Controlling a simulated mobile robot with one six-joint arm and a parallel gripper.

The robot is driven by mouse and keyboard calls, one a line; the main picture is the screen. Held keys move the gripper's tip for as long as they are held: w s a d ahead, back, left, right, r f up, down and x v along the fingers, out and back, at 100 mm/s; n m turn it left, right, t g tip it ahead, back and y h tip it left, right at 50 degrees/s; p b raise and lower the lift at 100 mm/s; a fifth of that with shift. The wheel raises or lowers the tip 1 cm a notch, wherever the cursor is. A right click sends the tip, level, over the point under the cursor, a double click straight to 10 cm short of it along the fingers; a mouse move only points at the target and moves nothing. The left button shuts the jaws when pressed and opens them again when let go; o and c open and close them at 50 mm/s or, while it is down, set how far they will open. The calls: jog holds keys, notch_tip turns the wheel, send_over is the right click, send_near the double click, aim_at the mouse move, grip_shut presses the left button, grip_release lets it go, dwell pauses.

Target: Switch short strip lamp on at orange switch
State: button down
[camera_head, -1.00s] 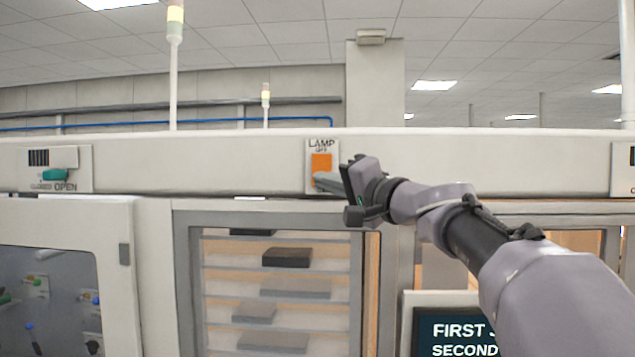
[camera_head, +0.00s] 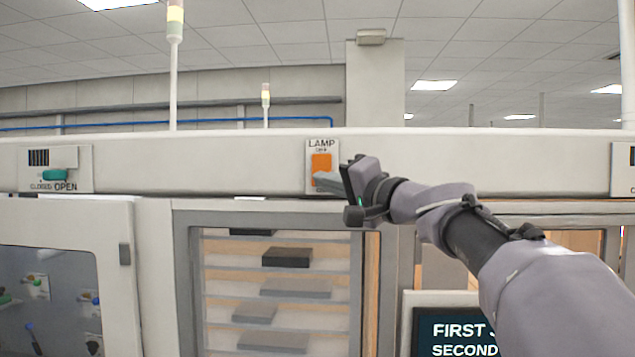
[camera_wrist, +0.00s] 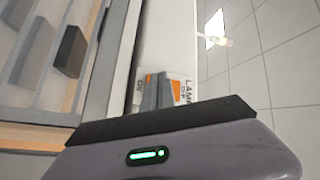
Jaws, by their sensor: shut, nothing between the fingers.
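The orange switch (camera_head: 321,163) is a rocker on a white plate marked LAMP, on the pale beam above the cabinet. My gripper (camera_head: 318,181) is shut and empty, its fingertips over the lower part of the rocker and seemingly touching it. The fingers hide the rocker's lower end. In the wrist view, the closed fingers (camera_wrist: 158,88) reach across the plate, with orange (camera_wrist: 175,80) showing beside them. A small pale strip (camera_head: 250,198) shows under the beam, left of the switch; I cannot tell whether it is the strip lamp.
A teal slider (camera_head: 54,175) marked CLOSED and OPEN sits on the beam at left. Below stand a glass-fronted cabinet (camera_head: 183,270) with shelves of dark blocks and a white cabinet door (camera_head: 120,215). A dark screen (camera_head: 455,330) is at lower right.

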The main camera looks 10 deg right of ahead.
jog(key=shift+w, duration=0.1)
jog(key=shift+w+d+f, duration=0.1)
jog(key=shift+w+d, duration=0.05)
jog(key=shift+w, duration=0.2)
jog(key=shift+w+d, duration=0.1)
jog(key=shift+w, duration=0.25)
dwell(0.6)
jog(key=shift+s, duration=0.15)
jog(key=shift+s+a+b, duration=0.25)
jog(key=shift+s+b, duration=0.4)
jog(key=shift+s, duration=0.1)
jog(key=s, duration=0.1)
jog(key=s+a+b, duration=0.1)
jog(key=s, duration=0.1)
jog(key=s+b, duration=0.1)
jog(key=shift+s+a+r, duration=0.3)
jog(key=shift+s+r, duration=0.05)
jog(key=shift+r, duration=0.05)
